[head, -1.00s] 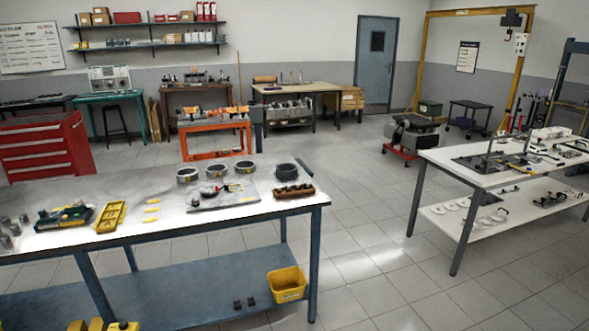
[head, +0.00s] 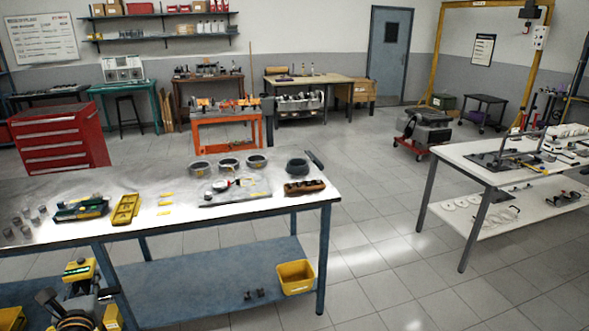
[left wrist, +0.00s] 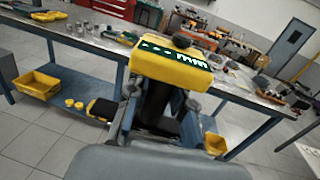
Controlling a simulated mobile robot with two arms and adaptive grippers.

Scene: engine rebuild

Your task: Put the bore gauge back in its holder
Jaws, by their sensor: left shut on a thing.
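My left gripper (head: 84,290) is at the lower left of the head view, in front of the long workbench and below its top. It is shut on a yellow block with a green, white-marked face (head: 79,270). The block fills the middle of the left wrist view (left wrist: 172,66), with a dark round knob behind its top edge. I cannot tell whether it is the bore gauge. A yellow slotted tray (head: 125,209) lies on the bench; I cannot tell whether it is the holder. My right gripper is out of view.
The workbench (head: 100,183) also carries a dark green tray (head: 80,209), several metal cylinders, rings and a brown block (head: 304,187). A yellow bin (head: 296,277) stands on the blue lower shelf (head: 215,278). The floor right of the bench is clear up to a white table (head: 480,172).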

